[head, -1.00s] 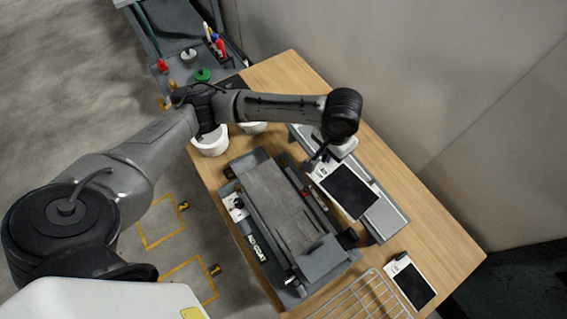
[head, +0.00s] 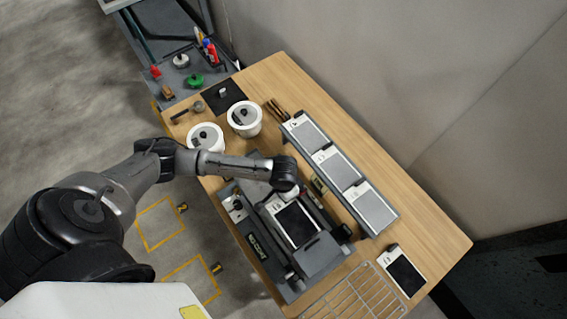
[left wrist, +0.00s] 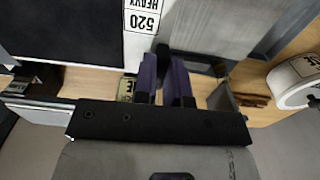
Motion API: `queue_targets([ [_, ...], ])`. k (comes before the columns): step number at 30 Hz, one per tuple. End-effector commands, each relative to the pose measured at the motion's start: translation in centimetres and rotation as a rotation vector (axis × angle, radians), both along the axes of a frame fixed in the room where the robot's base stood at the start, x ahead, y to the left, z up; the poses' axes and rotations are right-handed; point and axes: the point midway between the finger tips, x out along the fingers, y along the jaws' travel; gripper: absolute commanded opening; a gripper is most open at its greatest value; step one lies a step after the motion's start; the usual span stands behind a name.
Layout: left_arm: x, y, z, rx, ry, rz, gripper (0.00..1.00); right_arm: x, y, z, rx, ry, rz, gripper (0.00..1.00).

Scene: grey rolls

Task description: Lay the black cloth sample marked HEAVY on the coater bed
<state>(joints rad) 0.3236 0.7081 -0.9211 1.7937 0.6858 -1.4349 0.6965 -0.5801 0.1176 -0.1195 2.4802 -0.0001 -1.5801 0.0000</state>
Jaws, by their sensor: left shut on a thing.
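My left gripper (head: 276,197) is shut on the label end of a black cloth sample (head: 298,223) with a white header. In the left wrist view the gripper's purple fingers (left wrist: 166,72) are at the edge of this sample (left wrist: 70,32), whose label (left wrist: 143,12) reads 520 HEAVY. In the head view the sample is over the grey coater bed (head: 254,169), roughly lined up with its length; I cannot tell whether it touches the bed. A second black sample (head: 406,274) lies on the table at the right, its label too small to read. My right gripper is out of view.
A rack (head: 378,228) with three grey samples stands behind the coater. Two white tubs (head: 206,137) (head: 244,119) stand at the left of the table. A wire rack (head: 350,298) is at the front right. The table's back right is clear.

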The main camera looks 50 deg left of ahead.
Motion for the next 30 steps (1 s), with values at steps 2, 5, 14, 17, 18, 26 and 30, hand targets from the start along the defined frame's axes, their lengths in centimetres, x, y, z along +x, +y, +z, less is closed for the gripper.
queue_targets([
  [2, 0.0, 0.0, 0.0, 0.000, 0.000, 0.000, 0.00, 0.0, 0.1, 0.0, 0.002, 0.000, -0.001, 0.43],
  [5, 0.0, 0.0, 0.1, 0.000, 0.000, 0.000, 0.00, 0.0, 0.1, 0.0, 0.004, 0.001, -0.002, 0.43],
  [14, -0.2, 0.0, 0.0, -0.001, 0.003, 0.001, 0.00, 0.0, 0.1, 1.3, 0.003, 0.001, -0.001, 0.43],
  [17, -0.1, 0.0, -1.4, -0.001, 0.002, 0.001, 0.00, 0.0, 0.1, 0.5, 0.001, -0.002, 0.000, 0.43],
  [18, -0.1, 0.0, -1.8, -0.001, 0.002, 0.002, 0.00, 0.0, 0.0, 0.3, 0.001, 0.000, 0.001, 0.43],
  [26, -0.1, 0.0, -4.2, -0.002, 0.002, 0.001, 0.00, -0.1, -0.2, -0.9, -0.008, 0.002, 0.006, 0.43],
  [30, -0.1, 0.0, -5.5, -0.001, 0.002, 0.002, 0.00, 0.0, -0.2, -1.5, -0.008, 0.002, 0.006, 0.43],
])
